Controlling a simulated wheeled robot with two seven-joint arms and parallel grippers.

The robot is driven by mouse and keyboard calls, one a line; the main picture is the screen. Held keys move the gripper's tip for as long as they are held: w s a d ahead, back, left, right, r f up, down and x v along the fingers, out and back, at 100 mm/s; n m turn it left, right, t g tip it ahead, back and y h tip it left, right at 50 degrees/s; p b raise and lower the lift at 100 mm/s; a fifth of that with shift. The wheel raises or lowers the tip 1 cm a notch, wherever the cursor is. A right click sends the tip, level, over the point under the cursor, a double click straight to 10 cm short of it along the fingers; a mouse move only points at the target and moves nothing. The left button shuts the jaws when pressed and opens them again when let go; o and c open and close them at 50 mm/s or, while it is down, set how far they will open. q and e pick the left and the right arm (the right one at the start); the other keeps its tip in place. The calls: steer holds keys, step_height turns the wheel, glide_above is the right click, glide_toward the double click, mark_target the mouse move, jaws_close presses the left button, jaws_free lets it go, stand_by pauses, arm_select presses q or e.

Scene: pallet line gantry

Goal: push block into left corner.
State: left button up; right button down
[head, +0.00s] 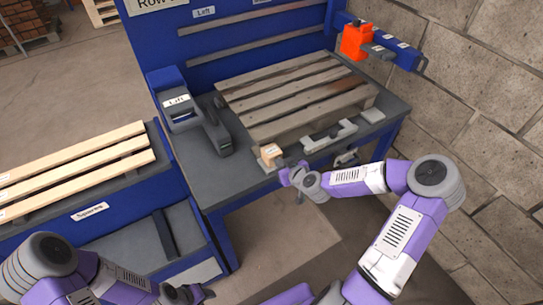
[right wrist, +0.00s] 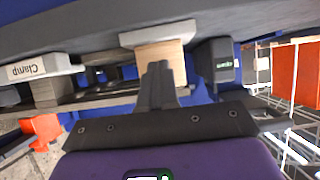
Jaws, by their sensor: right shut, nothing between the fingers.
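The small light-wood block (head: 270,151) stands on the bench at the near left end of the slatted pallet (head: 300,96). It also shows in the right wrist view (right wrist: 160,50), against a pale plate (right wrist: 158,31). My right gripper (head: 286,174) is shut and empty just in front of the block. In the right wrist view its closed fingers (right wrist: 158,72) overlap the block's face; I cannot tell whether they touch it.
A clamp (head: 330,135) lies along the pallet's near side; its label shows in the right wrist view (right wrist: 28,71). An orange fixture (head: 356,41) is at the back right by a block wall. A spares rack (head: 78,176) with light planks stands left. Bare bench (head: 205,178) lies left of the block.

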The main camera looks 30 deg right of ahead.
mark_target(276, 157)
steer(key=shift+w+a+b, duration=0.15)
steer(key=shift+w+b, duration=0.2)
steer(key=shift+w, duration=1.2)
steer(key=shift+w+a+b, duration=0.1)
steer(key=shift+w+b, duration=0.2)
steer(key=shift+w, duration=1.2)
steer(key=shift+s, duration=0.1)
steer(key=shift+s+d, duration=0.1)
steer(key=shift+s, duration=0.9)
steer(key=shift+s+d, duration=0.15)
steer(key=shift+s, duration=1.75)
steer(key=s+r+p, duration=0.4)
steer(key=r+p, duration=0.4)
steer(key=r, duration=0.2)
steer(key=shift+d, duration=0.15)
